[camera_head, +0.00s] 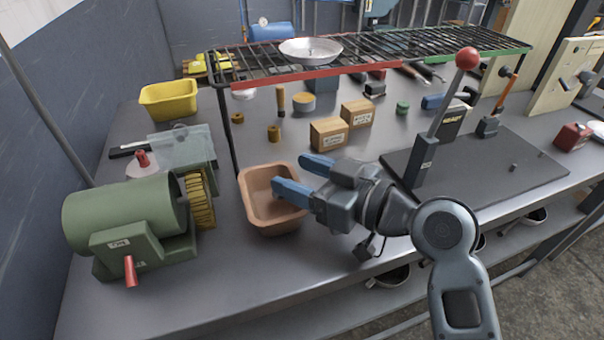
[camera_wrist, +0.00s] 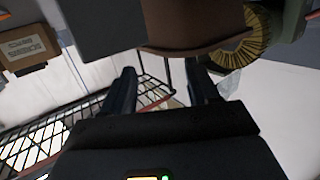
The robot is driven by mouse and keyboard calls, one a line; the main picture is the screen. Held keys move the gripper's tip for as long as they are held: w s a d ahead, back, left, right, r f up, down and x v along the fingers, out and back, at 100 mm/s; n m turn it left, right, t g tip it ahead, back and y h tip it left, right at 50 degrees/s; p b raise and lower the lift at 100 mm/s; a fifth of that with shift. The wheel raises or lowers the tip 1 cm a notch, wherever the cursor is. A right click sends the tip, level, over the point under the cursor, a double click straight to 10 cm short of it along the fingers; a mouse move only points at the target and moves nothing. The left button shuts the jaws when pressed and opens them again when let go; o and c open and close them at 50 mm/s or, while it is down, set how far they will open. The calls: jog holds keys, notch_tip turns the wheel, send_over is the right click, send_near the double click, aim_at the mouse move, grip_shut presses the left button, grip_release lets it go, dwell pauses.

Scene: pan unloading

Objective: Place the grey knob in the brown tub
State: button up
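The brown tub (camera_head: 247,185) stands on the grey bench near the front edge, right of the green machine. My gripper (camera_head: 290,177) is over the tub's right side in the head view, its two blue fingers apart and pointing left. In the wrist view the fingers (camera_wrist: 163,92) are spread with nothing seen between them, and part of the brown tub (camera_wrist: 190,22) shows at the top. A metal pan (camera_head: 310,48) sits on the wire rack at the back. It has a tiny dark spot in it, too small to identify. I cannot clearly make out the grey knob.
The wire rack (camera_head: 400,48) stands raised behind the tub. A green machine with a brass brush wheel (camera_head: 199,200) is close on the left. A red-balled lever (camera_head: 425,160) rises from a dark plate at right. Cardboard boxes (camera_head: 328,134) and a yellow bin (camera_head: 169,101) stand behind.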

jog(key=shift+r+p, duration=0.4)
jog(key=shift+p, duration=0.1)
jog(key=shift+s+d+r, duration=0.1)
jog(key=shift+d+r, duration=0.05)
jog(key=b+v, duration=0.2)
jog(key=v, duration=0.9)
jog(key=shift+s+d, duration=0.2)
jog(key=shift+d, duration=0.05)
